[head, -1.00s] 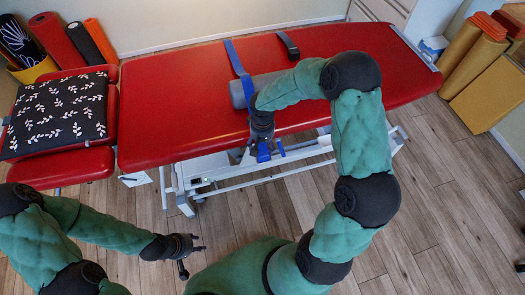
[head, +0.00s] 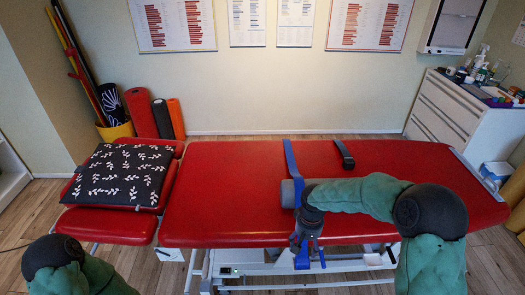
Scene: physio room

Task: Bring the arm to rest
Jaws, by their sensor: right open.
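My right arm reaches in from the right over the red treatment table (head: 230,205). My right gripper (head: 308,258) points down at the table's front edge and is open. A blue strap (head: 291,160) runs across the table top and hangs over the front edge. Its hanging end is right beside the gripper's fingers; I cannot tell whether they touch. A grey roller (head: 287,193) lies on the table beside the strap, partly hidden by the wrist. My left arm shows at the lower left, but its gripper is out of view.
A black leaf-patterned cushion (head: 118,176) lies on the table's left section. A dark strap (head: 344,154) lies at the table's back edge. A white drawer cabinet (head: 450,108) stands at the right. Rolled mats (head: 141,112) stand against the wall at the left. The table's middle left is clear.

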